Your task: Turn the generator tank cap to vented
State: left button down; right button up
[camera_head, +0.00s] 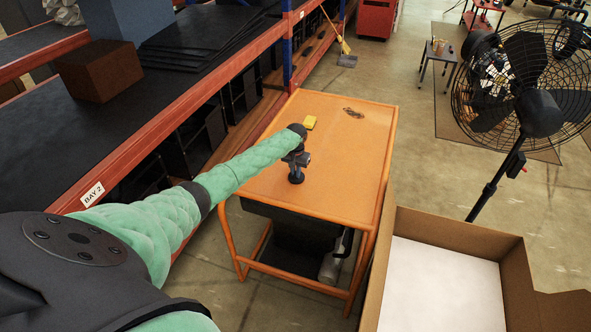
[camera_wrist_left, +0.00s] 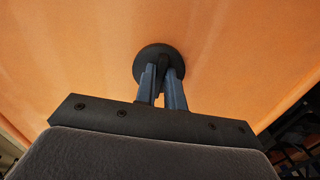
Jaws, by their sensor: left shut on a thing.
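The generator (camera_head: 345,170) stands in the middle of the head view, with a flat orange top, orange tube frame and dark body below. Its black round tank cap (camera_head: 296,178) sits on the orange top near the left front; it also shows in the left wrist view (camera_wrist_left: 146,58). My left gripper (camera_head: 298,166) points down at the cap. In the left wrist view its two fingers (camera_wrist_left: 161,82) are shut on the cap's raised middle. The fingers partly cover the cap, and I cannot read any mark for its setting. My right gripper is not in view.
A small yellow block (camera_head: 310,122) and a dark patch (camera_head: 353,113) are on the orange top behind my gripper. A shelf rack (camera_head: 150,125) runs along the left. An open cardboard box (camera_head: 450,235) stands at front right, and a large black fan (camera_head: 530,90) stands behind it.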

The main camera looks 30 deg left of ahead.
pick_arm(q)
jog(key=shift+w+r+n, duration=0.1)
jog(key=shift+n, duration=0.3)
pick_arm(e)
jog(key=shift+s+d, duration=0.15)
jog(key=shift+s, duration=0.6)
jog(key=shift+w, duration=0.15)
pick_arm(q)
jog(key=c, duration=1.5)
grip_release()
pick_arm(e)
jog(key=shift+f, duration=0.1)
